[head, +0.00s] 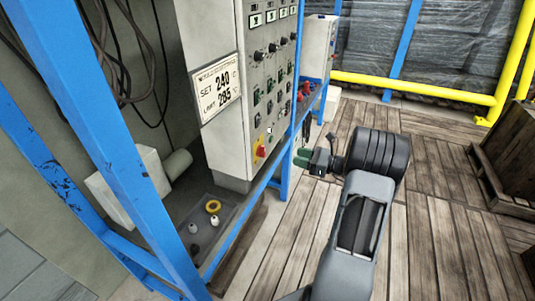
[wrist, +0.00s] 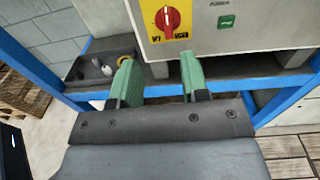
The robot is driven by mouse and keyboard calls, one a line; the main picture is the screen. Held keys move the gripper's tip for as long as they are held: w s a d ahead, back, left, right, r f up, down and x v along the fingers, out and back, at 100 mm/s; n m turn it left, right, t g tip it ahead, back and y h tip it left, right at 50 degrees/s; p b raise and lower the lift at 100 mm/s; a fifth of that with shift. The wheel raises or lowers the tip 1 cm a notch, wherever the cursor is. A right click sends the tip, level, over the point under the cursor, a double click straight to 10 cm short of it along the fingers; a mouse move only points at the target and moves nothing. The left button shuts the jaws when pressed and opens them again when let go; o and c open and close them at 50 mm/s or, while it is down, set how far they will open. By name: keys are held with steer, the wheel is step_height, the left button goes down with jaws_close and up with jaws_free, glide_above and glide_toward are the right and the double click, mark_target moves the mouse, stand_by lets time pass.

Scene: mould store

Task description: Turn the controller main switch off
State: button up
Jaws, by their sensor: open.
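The controller (head: 232,120) is a pale grey cabinet on a blue frame, with rows of knobs and switches on its front. Its main switch (head: 262,151) is a red rotary knob on a yellow plate low on the panel. In the wrist view the red knob (wrist: 167,18) shows at the top, its handle upright, with labels at the plate's lower corners too small to read surely. My gripper (head: 318,160) is in front of the panel, right of the switch in the head view. Its green fingers (wrist: 160,75) are apart and empty, below the knob and not touching it.
A dark tray (head: 235,212) with a yellow ring and small pale pieces sits below the cabinet. Blue frame posts (head: 285,172) stand close to my gripper. A yellow rail (head: 415,88) runs behind. The plank floor (head: 300,235) is clear nearby.

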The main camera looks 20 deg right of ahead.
mark_target(262, 151)
steer(key=x, duration=1.3)
steer(key=shift+w+d, duration=0.3)
steer(key=shift+w, duration=0.15)
steer(key=shift+f, duration=0.1)
steer(key=shift+b, duration=0.3)
jaws_close()
